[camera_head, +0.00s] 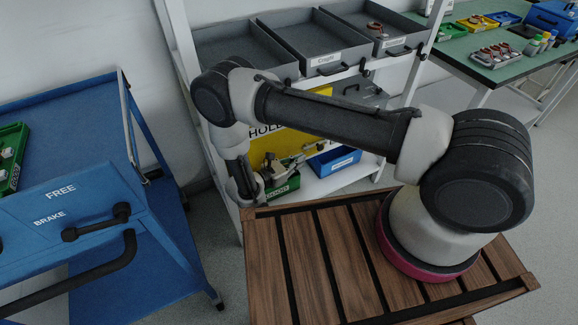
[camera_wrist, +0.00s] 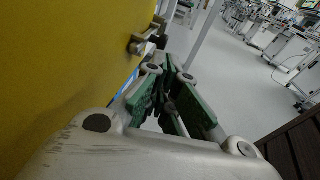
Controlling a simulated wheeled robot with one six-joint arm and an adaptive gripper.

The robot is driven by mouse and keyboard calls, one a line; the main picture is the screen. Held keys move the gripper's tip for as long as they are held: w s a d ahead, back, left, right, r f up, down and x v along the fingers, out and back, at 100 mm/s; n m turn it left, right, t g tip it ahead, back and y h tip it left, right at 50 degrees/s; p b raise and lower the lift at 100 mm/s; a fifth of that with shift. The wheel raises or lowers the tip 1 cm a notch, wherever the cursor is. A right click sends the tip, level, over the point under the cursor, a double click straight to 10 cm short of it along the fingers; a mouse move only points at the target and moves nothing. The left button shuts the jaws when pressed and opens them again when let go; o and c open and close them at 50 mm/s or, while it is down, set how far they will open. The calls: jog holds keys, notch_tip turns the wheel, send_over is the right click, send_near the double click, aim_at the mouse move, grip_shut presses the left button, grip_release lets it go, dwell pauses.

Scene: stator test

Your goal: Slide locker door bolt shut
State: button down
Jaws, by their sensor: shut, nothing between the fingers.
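The yellow locker door (camera_head: 318,112) carries black lettering, partly hidden behind my arm in the head view. In the wrist view the yellow door (camera_wrist: 65,60) fills the left side. A metal bolt (camera_wrist: 148,40) sits on its surface, just beyond my fingertips. My gripper (camera_head: 298,160) is in front of the door's lower part in the head view. In the wrist view my gripper (camera_wrist: 168,90) has its green-padded fingers closed with nothing held. Whether a fingertip touches the bolt cannot be told.
A blue bin (camera_head: 335,163) and a green bin (camera_head: 284,188) stand on the shelf below the door. Grey trays (camera_head: 240,48) sit above. A blue cart (camera_head: 75,190) stands at left and a green-topped table (camera_head: 470,50) at back right.

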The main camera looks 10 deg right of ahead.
jog(key=x, duration=0.6)
jog(key=shift+w+d, duration=0.1)
jog(key=shift+d, duration=0.1)
jog(key=x, duration=0.3)
jog(key=shift+d+r, duration=0.2)
jog(key=shift+d, duration=0.1)
jog(key=v, duration=1.4)
jog(key=shift+s, duration=0.2)
